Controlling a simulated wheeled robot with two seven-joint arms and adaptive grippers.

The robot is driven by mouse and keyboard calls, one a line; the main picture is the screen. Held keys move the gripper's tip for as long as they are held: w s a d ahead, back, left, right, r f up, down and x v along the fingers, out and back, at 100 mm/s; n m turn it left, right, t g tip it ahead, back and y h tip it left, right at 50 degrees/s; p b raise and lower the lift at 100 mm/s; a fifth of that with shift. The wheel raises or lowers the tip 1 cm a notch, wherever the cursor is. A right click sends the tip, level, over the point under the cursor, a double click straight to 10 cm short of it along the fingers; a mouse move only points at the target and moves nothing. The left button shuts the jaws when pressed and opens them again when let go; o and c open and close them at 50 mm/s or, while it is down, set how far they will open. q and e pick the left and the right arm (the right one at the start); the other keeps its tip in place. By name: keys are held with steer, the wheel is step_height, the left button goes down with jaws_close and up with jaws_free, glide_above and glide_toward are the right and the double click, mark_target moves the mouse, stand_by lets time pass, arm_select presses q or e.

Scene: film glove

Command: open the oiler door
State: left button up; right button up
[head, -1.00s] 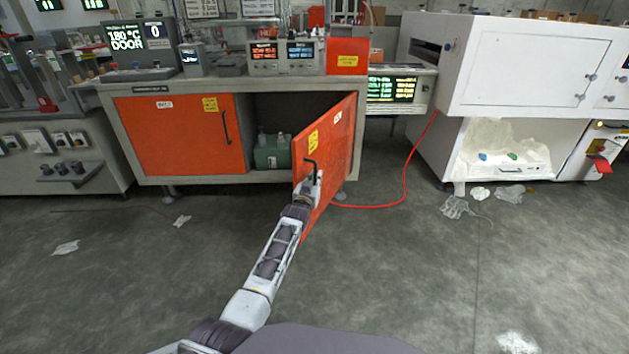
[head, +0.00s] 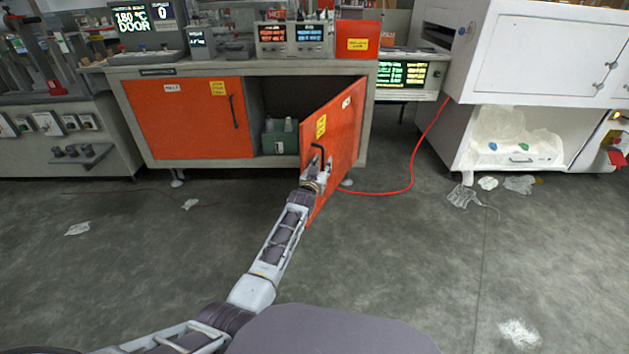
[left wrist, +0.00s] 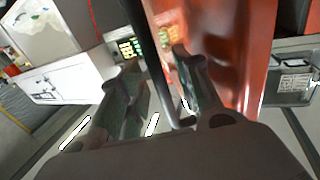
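The orange right-hand cabinet door (head: 338,150) stands swung outward, with yellow and white labels on it. Its black bar handle (head: 319,158) is near its free edge. My left gripper (head: 316,172) is at this handle. In the left wrist view, the two fingers of my left gripper (left wrist: 158,85) are apart, with the dark handle bar (left wrist: 152,62) passing between them and the orange door (left wrist: 225,50) to the right. A green container (head: 280,137) shows inside the open compartment. My right gripper is not in view.
A shut orange left door (head: 185,118) is beside the opening. A red hose (head: 412,160) runs over the floor to the right of the door. A white cabinet (head: 540,55) stands at the right, with clear plastic scraps (head: 462,196) below. The floor in front is mostly clear.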

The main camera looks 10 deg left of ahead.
arm_select(q)
steer(key=s+a, duration=0.1)
steer(key=s, duration=1)
steer(key=shift+s+a, duration=0.15)
steer(key=shift+a, duration=0.05)
stand_by(0.4)
